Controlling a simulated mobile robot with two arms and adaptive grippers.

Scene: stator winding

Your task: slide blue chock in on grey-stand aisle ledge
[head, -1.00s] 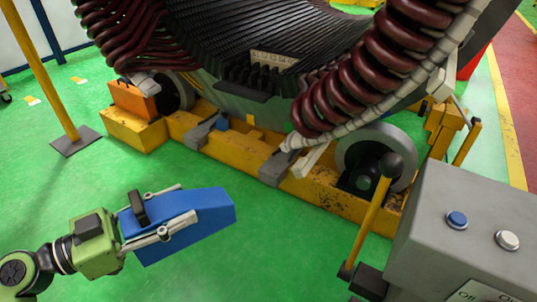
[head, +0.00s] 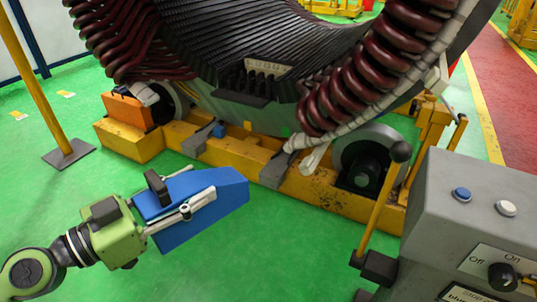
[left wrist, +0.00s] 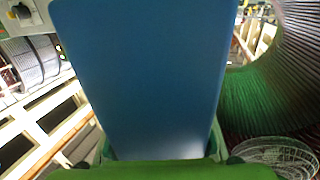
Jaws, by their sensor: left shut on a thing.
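The blue chock (head: 205,215) is a thick wedge-shaped block. My left gripper (head: 198,186) is shut on it and holds it over the green floor, in front of and apart from the yellow base. The chock also fills the middle of the left wrist view (left wrist: 140,75). The yellow base (head: 235,156) carries rollers under the big stator (head: 235,60). An orange chock (head: 127,111) sits on the ledge at its left end, against a roller. I cannot tell which ledge is the grey-stand aisle one. My right gripper is not in view.
A grey control box (head: 440,210) with buttons and a knob stands at right, with a yellow lever (head: 380,210) beside it. A yellow post (head: 35,80) on a grey foot stands at left. The red aisle (head: 510,120) lies far right. Green floor before the base is clear.

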